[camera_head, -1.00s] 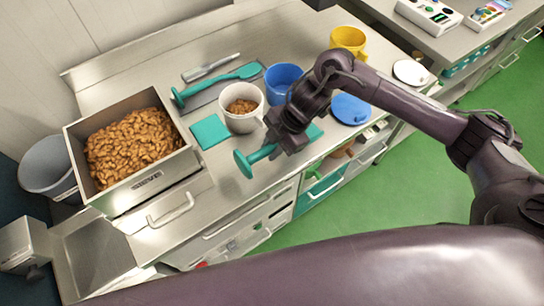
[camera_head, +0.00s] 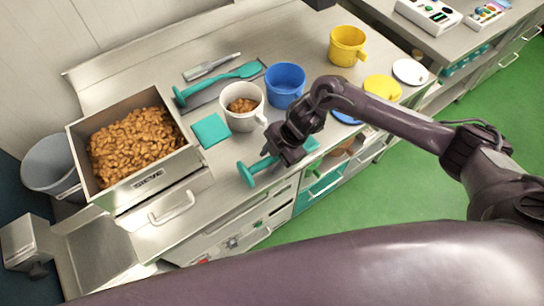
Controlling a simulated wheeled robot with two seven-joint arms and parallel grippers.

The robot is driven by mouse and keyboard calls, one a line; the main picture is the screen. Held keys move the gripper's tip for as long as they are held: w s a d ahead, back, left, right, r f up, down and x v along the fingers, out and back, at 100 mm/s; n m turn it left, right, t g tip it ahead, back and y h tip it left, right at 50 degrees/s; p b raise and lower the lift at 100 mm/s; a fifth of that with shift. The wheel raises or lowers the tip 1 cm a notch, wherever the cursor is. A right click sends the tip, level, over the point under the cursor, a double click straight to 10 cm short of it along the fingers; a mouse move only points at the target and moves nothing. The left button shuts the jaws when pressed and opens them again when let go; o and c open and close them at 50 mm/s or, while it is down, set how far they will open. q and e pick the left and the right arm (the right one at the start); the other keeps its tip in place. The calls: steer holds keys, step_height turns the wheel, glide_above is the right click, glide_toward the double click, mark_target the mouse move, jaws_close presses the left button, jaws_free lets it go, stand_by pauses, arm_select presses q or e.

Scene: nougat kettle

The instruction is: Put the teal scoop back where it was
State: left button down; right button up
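A teal scoop (camera_head: 246,174) is at the counter's front edge, its rounded end to the left of my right gripper. My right gripper (camera_head: 281,158) is shut around its middle; the fingers hide part of it, and more teal shows past them on the right. I cannot tell whether it touches the counter. A second, long teal utensil (camera_head: 222,80) lies on a dark grey mat (camera_head: 207,98) at the back. A teal square pad (camera_head: 211,131) lies left of a white mug (camera_head: 243,121) holding brown pieces. My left gripper is not in view.
A steel box (camera_head: 150,182) full of brown nuggets stands left. A blue mug (camera_head: 285,86) and a yellow mug (camera_head: 347,46) stand behind my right arm. Yellow (camera_head: 383,88) and white (camera_head: 410,72) lids lie right; a blue lid (camera_head: 345,118) is partly hidden.

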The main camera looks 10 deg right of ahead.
steer(key=shift+r, duration=0.1)
steer(key=b+v, duration=0.2)
steer(key=v, duration=1)
steer(key=shift+b, duration=0.4)
